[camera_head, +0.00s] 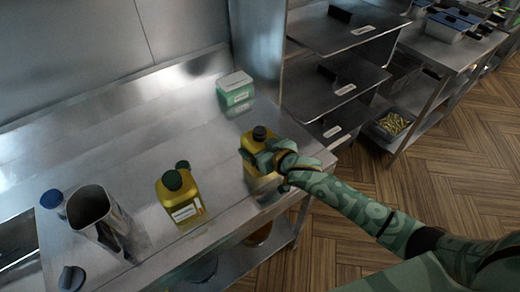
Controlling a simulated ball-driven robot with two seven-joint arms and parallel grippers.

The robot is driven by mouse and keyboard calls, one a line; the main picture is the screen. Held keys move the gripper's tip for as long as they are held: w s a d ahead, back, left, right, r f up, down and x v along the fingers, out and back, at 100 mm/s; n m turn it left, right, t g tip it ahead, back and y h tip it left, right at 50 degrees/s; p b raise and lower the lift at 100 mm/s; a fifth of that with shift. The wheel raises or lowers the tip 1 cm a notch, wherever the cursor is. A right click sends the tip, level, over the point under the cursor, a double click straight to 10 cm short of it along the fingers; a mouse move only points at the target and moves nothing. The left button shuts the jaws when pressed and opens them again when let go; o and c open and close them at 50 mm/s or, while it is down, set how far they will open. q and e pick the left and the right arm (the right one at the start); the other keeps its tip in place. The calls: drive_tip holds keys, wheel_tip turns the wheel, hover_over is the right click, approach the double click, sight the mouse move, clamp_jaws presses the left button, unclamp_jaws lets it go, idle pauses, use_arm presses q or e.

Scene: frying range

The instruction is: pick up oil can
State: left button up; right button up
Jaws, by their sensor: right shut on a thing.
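A yellow oil can (256,141) with a dark cap stands near the right end of the steel counter (150,145). My right gripper (262,158) is shut on this can, and its fingers cover part of the can's middle. I cannot tell whether the can's base touches the counter. A second yellow oil can (181,199) with a green cap and a white label stands upright to the left, apart from the gripper. My left gripper is not in view.
A tall metal jug (105,220) and a blue-capped container (53,200) stand at the left. A green and white box (235,88) stands at the back. Steel shelves (340,80) rise to the right. The counter between the two cans is clear.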

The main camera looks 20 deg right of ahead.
sight(264, 139)
drive_tip(key=shift+r, duration=0.55)
wheel_tip(264, 139, up, 3)
drive_tip(key=shift+f+p, duration=0.15)
drive_tip(key=shift+p, duration=0.6)
drive_tip(key=s+r+p, duration=0.1)
drive_tip(key=s+r, duration=0.3)
drive_tip(key=s, duration=0.3)
drive_tip(key=s+d+r+p, duration=0.1)
drive_tip(key=s+r+p, duration=0.1)
drive_tip(key=s+r, duration=0.3)
drive_tip(key=shift+s+r+p, duration=0.15)
drive_tip(key=shift+s+p, duration=0.15)
drive_tip(key=shift+s, duration=0.7)
drive_tip(key=shift+w+d, duration=0.1)
